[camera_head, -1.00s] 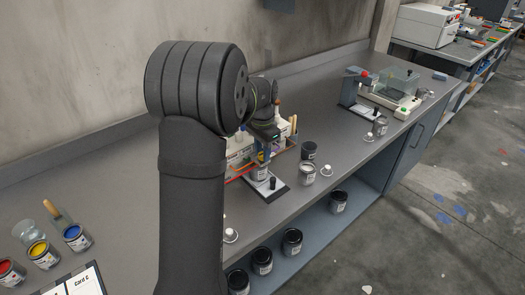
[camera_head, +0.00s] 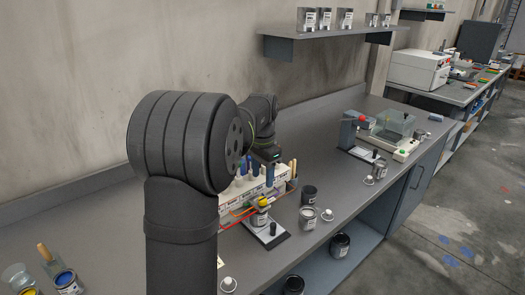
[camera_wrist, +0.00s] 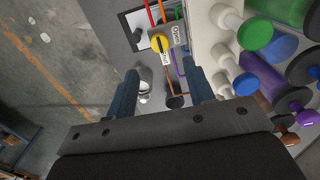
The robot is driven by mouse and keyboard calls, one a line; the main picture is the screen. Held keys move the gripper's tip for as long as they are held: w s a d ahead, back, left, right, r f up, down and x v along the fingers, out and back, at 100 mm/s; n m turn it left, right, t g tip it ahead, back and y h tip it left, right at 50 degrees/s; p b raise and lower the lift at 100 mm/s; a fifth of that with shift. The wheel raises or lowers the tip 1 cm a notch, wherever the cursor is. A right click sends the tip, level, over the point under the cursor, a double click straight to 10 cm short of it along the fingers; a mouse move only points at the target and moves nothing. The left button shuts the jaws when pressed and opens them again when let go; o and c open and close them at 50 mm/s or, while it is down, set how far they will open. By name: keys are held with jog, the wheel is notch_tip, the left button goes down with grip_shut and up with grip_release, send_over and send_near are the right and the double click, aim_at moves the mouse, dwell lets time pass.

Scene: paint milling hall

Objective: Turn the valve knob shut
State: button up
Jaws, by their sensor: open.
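A yellow valve knob (camera_head: 263,201) sits on a small fixture on the bench, above a labelled can. In the wrist view the knob (camera_wrist: 160,43) lies ahead of the fingertips, with "Open" and "Shut" tags beside it. The knob's exact setting is too small to tell. My gripper (camera_wrist: 160,88) is open, its blue fingers spread with nothing held between them. In the head view my gripper (camera_head: 258,172) hangs above and behind the knob, apart from it.
A white rack (camera_wrist: 207,60) of colourful-capped bottles stands close beside my right finger in the wrist view. Orange and red pipes (camera_head: 238,211) run to the valve. Open cans (camera_head: 308,218) stand to the right.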

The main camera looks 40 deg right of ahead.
notch_tip(320, 180, up, 9)
send_over(262, 199)
jog(key=shift+s, duration=0.1)
jog(key=shift+f, duration=0.15)
dwell(0.4)
notch_tip(262, 199, down, 17)
jog(key=shift+f, duration=0.2)
dwell(0.5)
jog(key=shift+r, duration=0.1)
